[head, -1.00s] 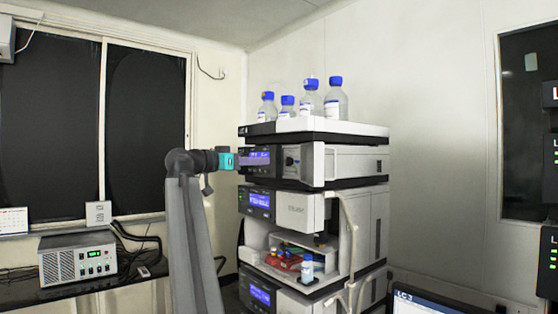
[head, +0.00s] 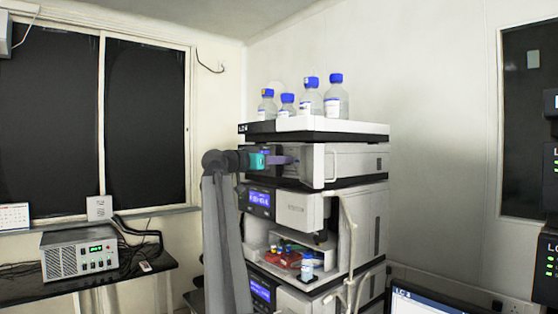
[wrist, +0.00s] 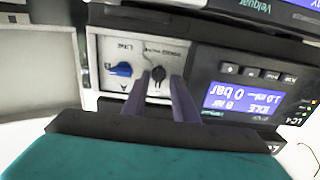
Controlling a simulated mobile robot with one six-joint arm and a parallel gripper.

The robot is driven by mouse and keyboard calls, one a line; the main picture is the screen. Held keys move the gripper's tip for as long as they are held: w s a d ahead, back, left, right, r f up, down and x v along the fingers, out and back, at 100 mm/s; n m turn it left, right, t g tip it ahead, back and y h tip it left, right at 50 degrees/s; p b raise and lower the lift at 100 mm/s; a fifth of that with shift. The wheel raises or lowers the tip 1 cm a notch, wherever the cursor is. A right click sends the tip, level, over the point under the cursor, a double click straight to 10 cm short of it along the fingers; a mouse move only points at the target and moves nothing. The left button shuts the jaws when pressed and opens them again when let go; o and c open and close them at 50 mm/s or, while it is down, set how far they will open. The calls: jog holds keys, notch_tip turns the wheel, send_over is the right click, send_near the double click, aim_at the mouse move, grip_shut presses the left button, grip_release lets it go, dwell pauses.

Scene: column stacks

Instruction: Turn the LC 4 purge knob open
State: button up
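The black purge knob (wrist: 158,76) sits on a pale panel of the LC 4 pump in the wrist view, which looks upside down. A blue line selector knob (wrist: 121,69) is beside it. My gripper's two purple fingers (wrist: 162,78) point at the panel, one on each side of the black knob, with a gap between them; the gripper looks open. Contact with the knob cannot be told. In the head view my gripper (head: 290,160) is at the front of the upper pump module (head: 350,162), and the knob is hidden there.
The pump display (wrist: 235,100) reads 0 bar beside the panel. Several blue-capped bottles (head: 336,100) stand on the LC 4 top tray (head: 375,129). A module (head: 295,208) and an open bay with vials (head: 290,255) are below. A monitor (head: 425,303) stands lower right.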

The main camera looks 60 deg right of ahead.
jog(key=shift+c, duration=0.2)
grip_shut()
jog(key=shift+a, duration=0.2)
jog(key=shift+d+r, duration=0.1)
jog(key=shift+n, duration=0.4)
jog(key=shift+w+d+n+p, duration=0.1)
jog(key=shift+n+p, duration=0.7)
jog(key=shift+n, duration=3.55)
jog(key=shift+w+n+p, duration=0.1)
jog(key=shift+n+p, duration=0.65)
jog(key=shift+n, duration=3.6)
